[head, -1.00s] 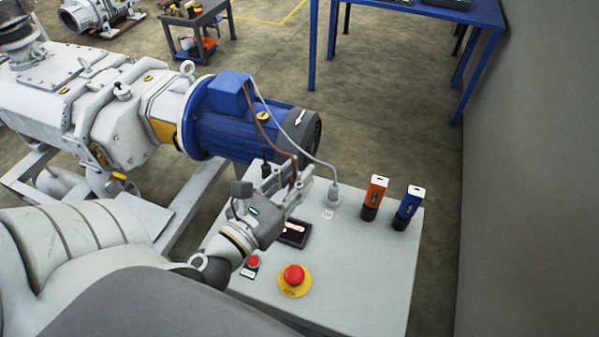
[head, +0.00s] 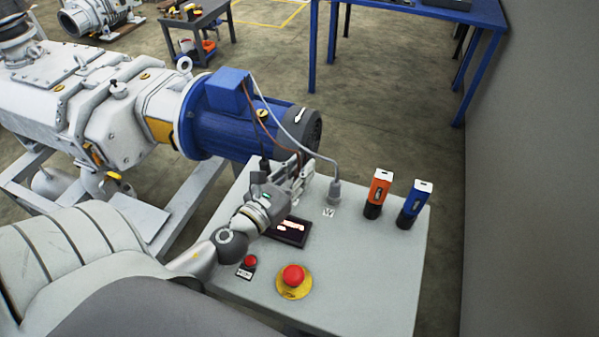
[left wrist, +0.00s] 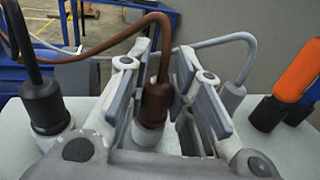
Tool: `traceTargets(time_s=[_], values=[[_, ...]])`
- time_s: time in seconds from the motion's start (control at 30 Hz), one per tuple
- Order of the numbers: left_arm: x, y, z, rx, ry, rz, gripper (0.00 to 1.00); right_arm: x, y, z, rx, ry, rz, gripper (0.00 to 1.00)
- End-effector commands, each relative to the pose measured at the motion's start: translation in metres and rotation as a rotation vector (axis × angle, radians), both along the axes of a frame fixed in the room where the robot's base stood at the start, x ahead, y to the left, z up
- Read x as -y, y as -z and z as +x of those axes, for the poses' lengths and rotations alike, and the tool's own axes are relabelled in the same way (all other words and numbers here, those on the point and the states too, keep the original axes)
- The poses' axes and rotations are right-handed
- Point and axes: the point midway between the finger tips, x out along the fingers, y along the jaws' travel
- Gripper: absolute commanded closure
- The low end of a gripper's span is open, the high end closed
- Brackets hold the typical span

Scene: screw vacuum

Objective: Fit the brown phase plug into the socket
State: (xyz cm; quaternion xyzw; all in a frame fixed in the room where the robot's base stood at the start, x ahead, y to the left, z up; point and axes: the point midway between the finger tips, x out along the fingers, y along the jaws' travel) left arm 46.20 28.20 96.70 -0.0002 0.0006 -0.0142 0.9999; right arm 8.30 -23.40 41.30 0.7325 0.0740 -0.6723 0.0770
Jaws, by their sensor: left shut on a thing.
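The brown phase plug (left wrist: 155,100) stands upright between the fingers of my left gripper (left wrist: 160,95) in the left wrist view. My left gripper is shut on it. The plug's lower end meets a pale round socket (left wrist: 147,137); I cannot tell how deep it sits. In the head view my left gripper (head: 293,178) is low over the back edge of the grey cabinet top and hides most of the plug. The brown cable (head: 268,132) runs from it up to the blue motor box. My right gripper is not in view.
A black plug (left wrist: 45,105) stands in a socket to the left, and a grey plug (head: 334,192) stands to the right. An orange device (head: 379,190), a blue device (head: 413,202), a small display (head: 288,231) and a red emergency button (head: 293,275) are on the cabinet top (head: 355,265).

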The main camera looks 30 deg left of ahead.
Motion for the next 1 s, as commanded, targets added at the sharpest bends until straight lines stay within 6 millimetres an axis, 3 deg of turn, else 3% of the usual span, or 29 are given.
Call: traceTargets(time_s=[0.33, 0.37, 0.5, 0.9, 1.0], values=[[0.0000, 0.0039, -0.0001, 0.000, 0.000, 0.000, 1.00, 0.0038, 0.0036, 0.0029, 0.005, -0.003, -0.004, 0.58], [0.0000, 0.0028, -0.0002, 0.000, 0.000, 0.000, 0.76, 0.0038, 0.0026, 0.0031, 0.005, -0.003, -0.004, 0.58], [0.0000, 0.0023, -0.0002, 0.000, 0.000, 0.000, 0.58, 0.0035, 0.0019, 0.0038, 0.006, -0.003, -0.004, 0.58], [0.0000, -0.0026, -0.0002, 0.001, 0.000, 0.001, 0.57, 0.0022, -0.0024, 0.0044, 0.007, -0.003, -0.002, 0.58], [-0.0001, 0.0021, -0.0088, -0.001, -0.001, -0.001, 0.57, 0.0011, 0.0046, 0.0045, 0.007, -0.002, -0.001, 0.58]])
